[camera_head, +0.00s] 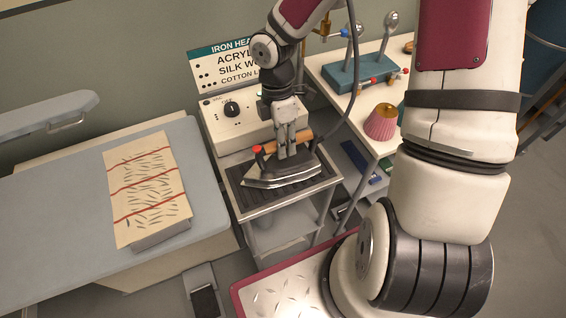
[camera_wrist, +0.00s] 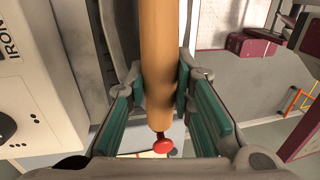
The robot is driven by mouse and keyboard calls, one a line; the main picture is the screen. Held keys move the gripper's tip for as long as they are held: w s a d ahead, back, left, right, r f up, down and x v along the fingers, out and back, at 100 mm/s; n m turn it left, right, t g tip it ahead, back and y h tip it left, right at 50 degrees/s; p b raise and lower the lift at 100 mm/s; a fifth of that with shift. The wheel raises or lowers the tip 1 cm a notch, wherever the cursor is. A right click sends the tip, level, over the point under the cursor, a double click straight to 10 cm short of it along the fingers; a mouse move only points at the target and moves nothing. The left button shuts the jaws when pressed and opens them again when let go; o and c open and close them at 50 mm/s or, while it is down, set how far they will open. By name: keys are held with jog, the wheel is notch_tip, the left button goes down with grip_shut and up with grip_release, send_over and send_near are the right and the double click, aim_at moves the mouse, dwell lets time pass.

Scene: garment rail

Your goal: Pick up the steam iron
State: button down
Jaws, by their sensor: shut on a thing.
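The steam iron (camera_head: 283,172) has a dark body, a pale metal soleplate, a wooden handle and a red knob. It is at the dark ribbed rest (camera_head: 246,196) on a small metal stand; I cannot tell whether it touches the rest. My gripper (camera_head: 292,150) points down from above and is shut on the iron's handle. In the wrist view the orange-brown handle (camera_wrist: 158,70) runs between the green finger pads, with the red knob (camera_wrist: 163,146) at its end. The iron's underside is hidden.
A beige control box (camera_head: 235,125) with a dial stands behind the rest. A padded ironing board (camera_head: 60,215) with a patterned cloth (camera_head: 150,188) is on the left. A side table at right holds a pink cone (camera_head: 382,122) and a blue rack (camera_head: 358,72). A dark cord hangs near my arm.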

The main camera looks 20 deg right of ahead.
jog(key=shift+r, duration=0.15)
jog(key=shift+r, duration=1.75)
jog(key=s+a+r+p, duration=0.1)
jog(key=s+a+p, duration=0.1)
jog(key=s, duration=1.4)
jog(key=shift+r+p, duration=0.15)
jog(key=shift+p, duration=0.7)
jog(key=c, duration=2.3)
grip_release()
jog(key=shift+w, duration=0.1)
grip_shut()
